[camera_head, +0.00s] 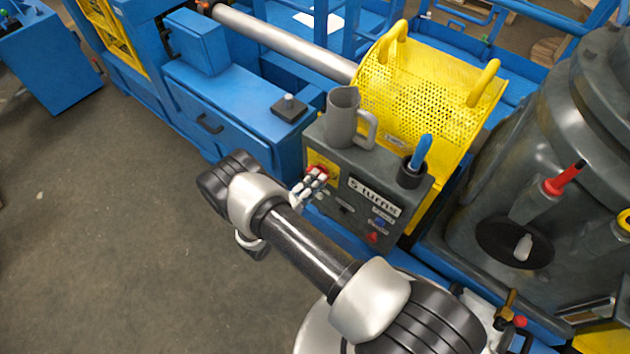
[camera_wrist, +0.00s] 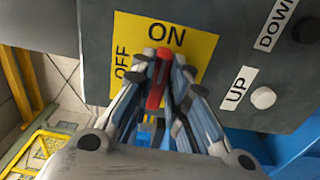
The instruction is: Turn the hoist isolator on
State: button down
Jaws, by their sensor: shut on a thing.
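The hoist isolator is a red handle (camera_wrist: 158,82) on a yellow plate (camera_wrist: 196,48) marked ON and OFF, on the front of a dark grey control box (camera_head: 350,155). In the wrist view ON is at the top of the plate and OFF at the left. The handle stands about upright in that view, its visible end just below the word ON. My gripper (camera_wrist: 158,70) is shut on the handle, one finger on each side. In the head view my gripper (camera_head: 314,180) is at the box's left front; the fingers partly cover the red handle and plate.
White UP (camera_wrist: 263,97) and black DOWN (camera_wrist: 306,30) buttons sit right of the plate. A grey jug (camera_head: 341,118) and a black cup (camera_head: 409,176) with a blue-handled tool stand on the box. A yellow perforated guard (camera_head: 425,100) is behind. Open floor (camera_head: 110,230) lies left.

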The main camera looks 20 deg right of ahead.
jog(key=c, duration=1.6)
grip_release()
jog(key=shift+o, duration=0.2)
jog(key=v, duration=1.2)
